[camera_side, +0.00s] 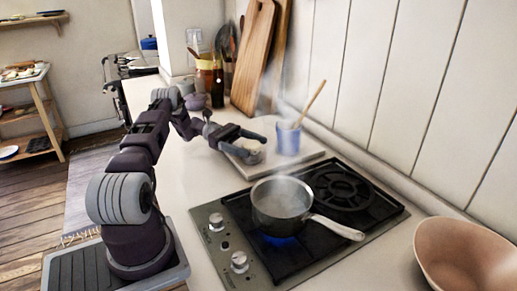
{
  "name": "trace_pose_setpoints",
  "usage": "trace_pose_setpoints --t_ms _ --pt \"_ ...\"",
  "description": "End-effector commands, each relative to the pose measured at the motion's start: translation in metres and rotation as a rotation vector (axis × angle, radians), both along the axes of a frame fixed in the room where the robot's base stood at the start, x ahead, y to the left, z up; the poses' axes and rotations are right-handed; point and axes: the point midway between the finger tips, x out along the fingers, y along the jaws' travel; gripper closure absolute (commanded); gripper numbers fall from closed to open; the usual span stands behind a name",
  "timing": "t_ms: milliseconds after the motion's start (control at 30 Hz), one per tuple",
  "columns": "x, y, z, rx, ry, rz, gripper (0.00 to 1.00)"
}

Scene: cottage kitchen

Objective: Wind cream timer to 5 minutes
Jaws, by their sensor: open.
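My gripper (258,147) is open at the end of my arm, over the left part of a pale board (309,161) on the counter.
A steaming pot (281,203) stands on the hob (262,252) over a blue flame, its handle pointing right. A terracotta bowl (464,258) is at the lower right. Bottles (217,92) and wooden boards (254,58) stand at the back. Counter left of the hob is clear.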

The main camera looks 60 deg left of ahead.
Motion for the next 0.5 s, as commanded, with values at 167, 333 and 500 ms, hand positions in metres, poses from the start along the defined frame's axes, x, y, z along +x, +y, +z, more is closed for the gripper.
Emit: trace_pose_setpoints --t_ms 167,333,500 --pt "-0.007 0.014 0.027 0.002 -0.002 -0.003 0.23" --pt "-0.007 0.013 0.058 0.003 -0.001 -0.003 0.23" --pt "-0.007 0.013 0.07 0.001 0.0 -0.003 0.23"
